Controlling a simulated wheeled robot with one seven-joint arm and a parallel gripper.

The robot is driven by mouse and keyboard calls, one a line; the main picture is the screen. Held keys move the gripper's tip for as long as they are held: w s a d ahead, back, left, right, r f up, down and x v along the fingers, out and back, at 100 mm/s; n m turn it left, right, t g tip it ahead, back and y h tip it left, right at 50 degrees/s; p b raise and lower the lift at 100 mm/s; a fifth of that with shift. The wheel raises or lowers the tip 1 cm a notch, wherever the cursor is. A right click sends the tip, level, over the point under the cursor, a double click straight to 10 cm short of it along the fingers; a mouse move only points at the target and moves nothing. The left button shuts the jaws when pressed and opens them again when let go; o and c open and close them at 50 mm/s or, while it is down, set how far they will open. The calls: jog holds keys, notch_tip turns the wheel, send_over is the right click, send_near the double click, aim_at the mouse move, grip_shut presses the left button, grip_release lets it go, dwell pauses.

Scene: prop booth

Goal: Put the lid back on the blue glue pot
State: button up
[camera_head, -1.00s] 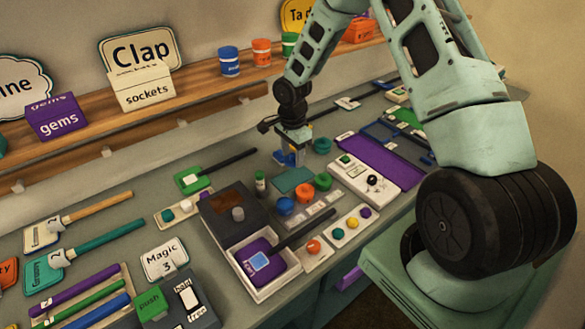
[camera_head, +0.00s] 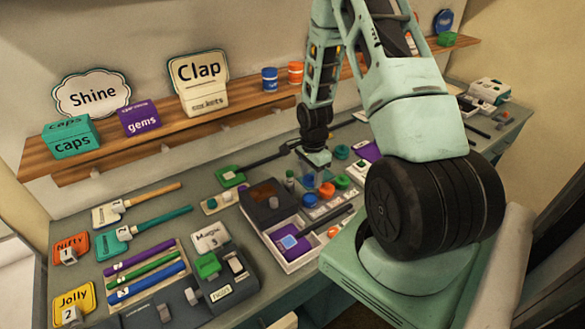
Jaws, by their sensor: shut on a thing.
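My gripper (camera_head: 316,164) is at the end of the arm, pointing down over the middle of the bench. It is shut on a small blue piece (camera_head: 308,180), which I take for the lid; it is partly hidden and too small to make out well. A round blue pot (camera_head: 310,200) stands on the bench just in front of my gripper, left of a similar red-orange one (camera_head: 326,189) and a green one (camera_head: 341,182). I take the blue one for the glue pot; its top is too small to read. The held piece looks apart from it.
A dark box with a white tray (camera_head: 291,266) holding a purple piece stands in front. A teal round piece (camera_head: 341,152) lies right of my gripper. The wooden shelf (camera_head: 200,118) behind carries signs, boxes and a blue tub (camera_head: 269,79).

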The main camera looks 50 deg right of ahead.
aim_at(310, 198)
jog(key=shift+f+b, duration=2.4)
jog(key=shift+f, duration=0.9)
jog(key=shift+f, duration=0.1)
jog(key=o, duration=1.5)
jog(key=shift+r+p, duration=2.3)
jog(key=shift+r, duration=1.25)
